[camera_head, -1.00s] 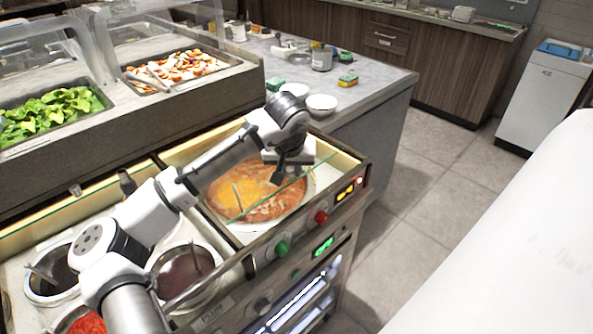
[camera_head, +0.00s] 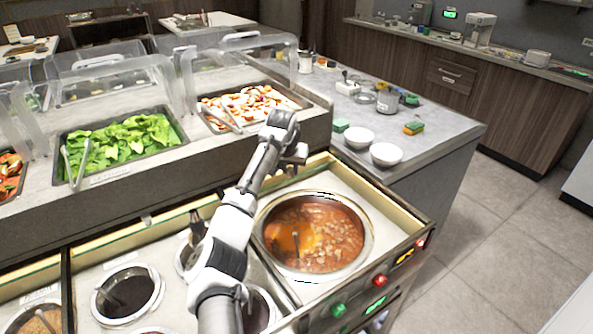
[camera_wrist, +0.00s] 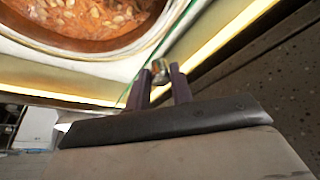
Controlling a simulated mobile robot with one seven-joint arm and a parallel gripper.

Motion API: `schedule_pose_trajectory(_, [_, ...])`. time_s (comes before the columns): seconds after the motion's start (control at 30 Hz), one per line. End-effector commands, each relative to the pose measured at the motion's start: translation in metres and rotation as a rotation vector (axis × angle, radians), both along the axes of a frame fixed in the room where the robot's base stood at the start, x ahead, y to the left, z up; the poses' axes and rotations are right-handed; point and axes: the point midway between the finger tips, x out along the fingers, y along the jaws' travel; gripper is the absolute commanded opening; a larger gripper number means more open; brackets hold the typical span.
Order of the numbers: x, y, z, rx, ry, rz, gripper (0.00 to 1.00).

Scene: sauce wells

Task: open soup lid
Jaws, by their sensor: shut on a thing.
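The soup pot (camera_head: 369,236) is a round steel well of orange-red soup (camera_head: 335,230) with a ladle (camera_head: 296,245) in it. Its opening shows uncovered in the head view. The soup also shows at the top left of the wrist view (camera_wrist: 85,18). In the wrist view, my fingers (camera_wrist: 158,82) are shut on a small part of the soup lid. The clear lid's thin greenish edge (camera_wrist: 172,40) shows beside the fingers. Most of the lid cannot be made out.
Dark sauce wells (camera_head: 128,291) lie left of the pot. Salad trays (camera_head: 122,142) with clear guards stand behind on a raised ledge. Knobs (camera_head: 380,280) line the front edge.

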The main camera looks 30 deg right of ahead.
Motion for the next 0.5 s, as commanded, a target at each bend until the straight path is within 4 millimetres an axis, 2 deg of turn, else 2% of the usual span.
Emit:
schedule_pose_trajectory(0.2, [0.0079, 0.0006, 0.0005, 0.0, -0.001, 0.001, 0.0])
schedule_pose_trajectory(0.5, [0.0087, 0.0007, 0.0007, -0.001, -0.002, 0.0, 0.0])
